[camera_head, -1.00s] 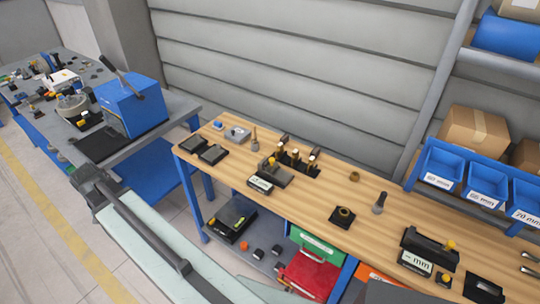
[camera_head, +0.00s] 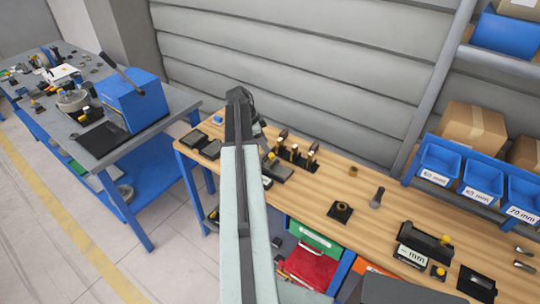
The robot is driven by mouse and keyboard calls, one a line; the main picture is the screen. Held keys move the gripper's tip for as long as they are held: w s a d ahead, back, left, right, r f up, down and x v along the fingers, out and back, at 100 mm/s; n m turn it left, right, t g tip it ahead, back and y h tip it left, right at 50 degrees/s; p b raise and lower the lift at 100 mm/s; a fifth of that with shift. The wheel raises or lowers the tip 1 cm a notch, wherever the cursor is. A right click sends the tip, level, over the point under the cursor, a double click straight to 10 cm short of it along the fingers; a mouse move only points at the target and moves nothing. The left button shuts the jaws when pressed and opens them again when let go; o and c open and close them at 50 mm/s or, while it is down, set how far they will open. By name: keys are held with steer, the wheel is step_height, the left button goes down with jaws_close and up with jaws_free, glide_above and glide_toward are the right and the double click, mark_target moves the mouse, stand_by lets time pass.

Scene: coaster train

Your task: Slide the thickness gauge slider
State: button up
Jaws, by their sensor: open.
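A black gauge-like block (camera_head: 425,240) with a yellow knob and a white label reading "mm" stands on the wooden bench at the right. A second dark device (camera_head: 278,169) with a yellow knob sits near the bench's middle left, partly behind my arm. I cannot tell for sure which one is the thickness gauge, and no slider is clear at this size. My arm rises from the bottom middle and crosses in front of the bench's left part. My gripper cannot be made out; it seems hidden behind the arm's far end.
The wooden bench (camera_head: 320,190) also holds a black square base (camera_head: 340,211), a grey-topped peg (camera_head: 377,198) and upright pegs in a dark holder (camera_head: 297,156). Blue bins (camera_head: 440,162) stand behind at the right. A grey table with a blue box (camera_head: 132,98) stands at the left.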

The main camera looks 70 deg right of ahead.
mark_target(271, 154)
steer(key=b+x, duration=0.4)
steer(key=x, duration=0.2)
steer(key=shift+w+f, duration=0.1)
jaws_close()
stand_by(1.1)
